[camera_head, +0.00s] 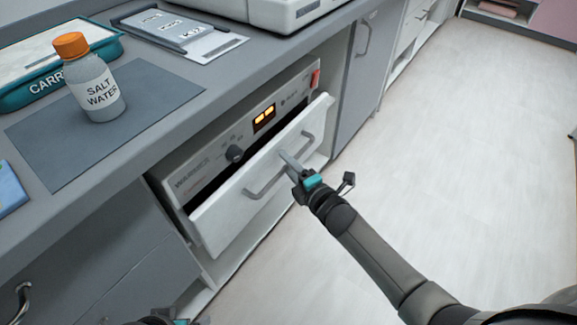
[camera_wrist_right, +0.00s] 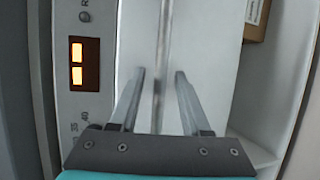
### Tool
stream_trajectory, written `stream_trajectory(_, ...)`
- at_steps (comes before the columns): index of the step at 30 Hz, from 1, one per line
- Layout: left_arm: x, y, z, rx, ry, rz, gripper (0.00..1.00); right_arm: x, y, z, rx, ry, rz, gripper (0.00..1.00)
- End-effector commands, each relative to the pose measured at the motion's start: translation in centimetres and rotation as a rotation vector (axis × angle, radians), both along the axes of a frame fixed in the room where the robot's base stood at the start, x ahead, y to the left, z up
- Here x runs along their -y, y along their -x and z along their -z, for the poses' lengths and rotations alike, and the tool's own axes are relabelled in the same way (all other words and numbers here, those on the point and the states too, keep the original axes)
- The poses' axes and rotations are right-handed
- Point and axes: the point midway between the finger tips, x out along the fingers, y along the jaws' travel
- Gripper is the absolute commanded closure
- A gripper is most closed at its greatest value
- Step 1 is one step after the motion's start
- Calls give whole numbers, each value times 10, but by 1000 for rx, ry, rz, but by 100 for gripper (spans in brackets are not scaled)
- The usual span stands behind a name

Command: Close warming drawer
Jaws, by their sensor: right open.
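The warming drawer (camera_head: 225,220) is a white front with a bar handle (camera_head: 262,188), set under the counter below a panel with a glowing orange display (camera_head: 264,117). Its front stands out from the panel, so it is partly open. My right gripper (camera_head: 289,160) is at the middle of the handle, fingers pointing at the front. In the right wrist view its two fingers (camera_wrist_right: 160,85) are apart, with a thin grey bar or edge running between them; contact cannot be told. The display (camera_wrist_right: 77,62) shows at left there. Only a bit of my left gripper (camera_head: 170,320) shows at the bottom edge.
On the counter stand a salt water bottle (camera_head: 92,83) with an orange cap on a grey mat (camera_head: 150,88), a teal carrier tray (camera_head: 18,96), and a clipboard-like board (camera_head: 205,45). A grey cabinet door (camera_head: 355,85) is right of the drawer. The floor (camera_head: 440,140) at right is clear.

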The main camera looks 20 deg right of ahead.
Motion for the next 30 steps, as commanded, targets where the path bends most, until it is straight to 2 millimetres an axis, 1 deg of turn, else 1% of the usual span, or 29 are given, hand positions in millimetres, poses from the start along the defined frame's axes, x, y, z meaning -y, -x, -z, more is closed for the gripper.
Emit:
stream_trajectory(8, 0, 0, -1, 1, 0, 0, 0, 0, -1, 0, 0, 0, 0, 54)
stream_trajectory(20, 0, 0, -1, 2, 0, 0, 0, 0, 0, 0, 0, 0, 0, 99)
stream_trajectory(30, 0, 0, -1, 2, 0, 0, 0, 0, 0, 0, 0, 0, 0, 100)
